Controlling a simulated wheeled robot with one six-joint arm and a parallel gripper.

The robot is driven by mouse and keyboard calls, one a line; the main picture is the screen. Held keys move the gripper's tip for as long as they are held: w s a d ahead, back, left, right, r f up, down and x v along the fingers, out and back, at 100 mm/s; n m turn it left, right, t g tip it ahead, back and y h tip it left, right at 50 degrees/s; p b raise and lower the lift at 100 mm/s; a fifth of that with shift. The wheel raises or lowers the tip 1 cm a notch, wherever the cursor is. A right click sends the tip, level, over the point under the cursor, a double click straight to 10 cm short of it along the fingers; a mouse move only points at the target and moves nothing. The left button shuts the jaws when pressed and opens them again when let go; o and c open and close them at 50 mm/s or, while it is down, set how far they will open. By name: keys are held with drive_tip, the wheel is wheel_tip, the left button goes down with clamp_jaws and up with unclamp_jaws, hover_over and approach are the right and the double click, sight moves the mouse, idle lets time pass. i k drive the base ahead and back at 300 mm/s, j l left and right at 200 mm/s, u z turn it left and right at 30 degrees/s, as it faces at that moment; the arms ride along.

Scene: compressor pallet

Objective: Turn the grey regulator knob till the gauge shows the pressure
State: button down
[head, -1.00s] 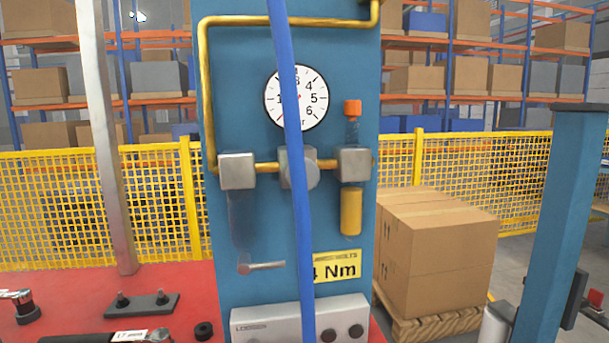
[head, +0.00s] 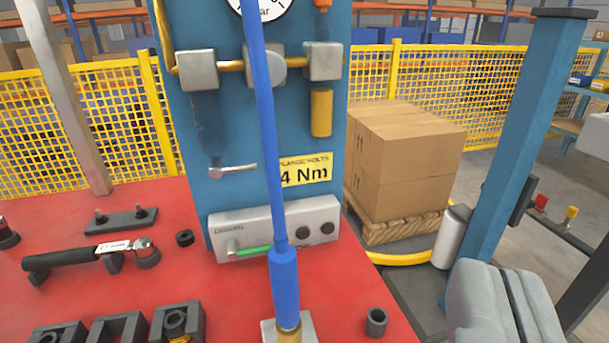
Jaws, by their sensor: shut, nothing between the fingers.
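The grey regulator knob (head: 279,69) sits on the blue panel (head: 225,130), on the yellow pipe line between two grey blocks. A blue hose (head: 263,130) hangs in front and hides part of the knob. The round white gauge (head: 272,8) is cut off by the top edge; only its lower part shows, and the needle reading cannot be told.
The hose ends in a blue sleeve (head: 285,285) over a brass fitting. A lever (head: 233,170) and grey box (head: 310,222) lie below the knob. A torque wrench (head: 90,255) and blocks lie on the red table (head: 365,315). Cartons (head: 405,165) stand right.

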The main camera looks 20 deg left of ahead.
sight(277, 67)
drive_tip(key=k+l, duration=0.1)
drive_tip(key=l, duration=0.3)
drive_tip(key=l+u, duration=0.1)
drive_tip(key=l, duration=0.3)
drive_tip(key=k+l, duration=0.15)
drive_tip(key=l, duration=0.25)
drive_tip(key=k+l, duration=0.1)
drive_tip(key=l, duration=0.35)
drive_tip(key=u, duration=0.05)
